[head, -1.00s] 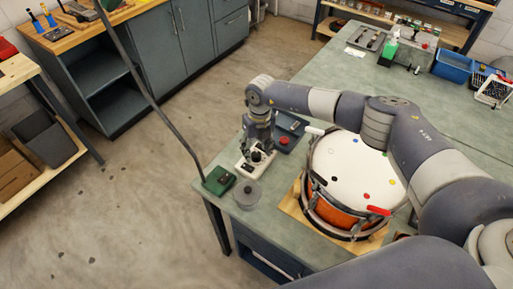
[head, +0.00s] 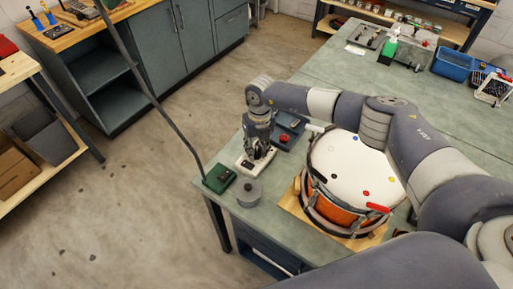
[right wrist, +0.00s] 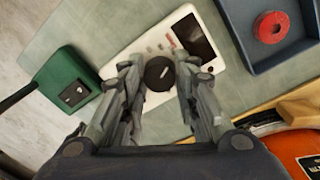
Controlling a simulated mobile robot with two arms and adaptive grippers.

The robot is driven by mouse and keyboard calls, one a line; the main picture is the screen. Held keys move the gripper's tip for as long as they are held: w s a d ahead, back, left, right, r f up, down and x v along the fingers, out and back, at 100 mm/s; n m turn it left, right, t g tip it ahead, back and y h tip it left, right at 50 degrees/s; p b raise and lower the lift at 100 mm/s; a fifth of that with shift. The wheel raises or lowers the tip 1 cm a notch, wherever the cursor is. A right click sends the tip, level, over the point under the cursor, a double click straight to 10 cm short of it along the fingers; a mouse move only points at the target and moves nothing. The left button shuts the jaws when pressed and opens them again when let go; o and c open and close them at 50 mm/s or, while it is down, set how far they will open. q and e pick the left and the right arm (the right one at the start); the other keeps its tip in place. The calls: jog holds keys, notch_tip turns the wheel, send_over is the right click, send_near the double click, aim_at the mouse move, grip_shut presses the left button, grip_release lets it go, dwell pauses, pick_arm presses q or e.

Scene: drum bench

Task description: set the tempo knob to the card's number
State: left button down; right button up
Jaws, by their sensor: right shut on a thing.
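The tempo box (head: 243,165) is a white device on the near left corner of the bench, partly hidden by my right gripper (head: 257,150). In the right wrist view the box (right wrist: 132,63) has a dark display (right wrist: 193,34), small buttons and a round black knob (right wrist: 159,73) with a white pointer mark. My right gripper (right wrist: 161,79) comes down over the box with a finger on each side of the knob, shut on it. The display's digits are not readable. I cannot make out a numbered card. My left gripper is not in view.
A green box (head: 219,179) with a dark cable and a grey round container (head: 249,193) stand close to the tempo box. A blue-grey tray (head: 288,136) holds a red round thing. An orange drum (head: 342,212) with a white head stands right, under my right arm.

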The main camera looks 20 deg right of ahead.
aim_at(259, 152)
jog(key=m+p, duration=0.1)
jog(key=m, duration=0.4)
jog(key=m+p, duration=0.1)
jog(key=m, duration=0.4)
jog(key=shift+s, duration=0.1)
dwell(0.5)
jog(key=o, duration=1.1)
jog(key=shift+c, duration=0.2)
jog(key=shift+r, duration=0.1)
notch_tip(259, 152, up, 12)
jog(key=shift+s+d, duration=0.25)
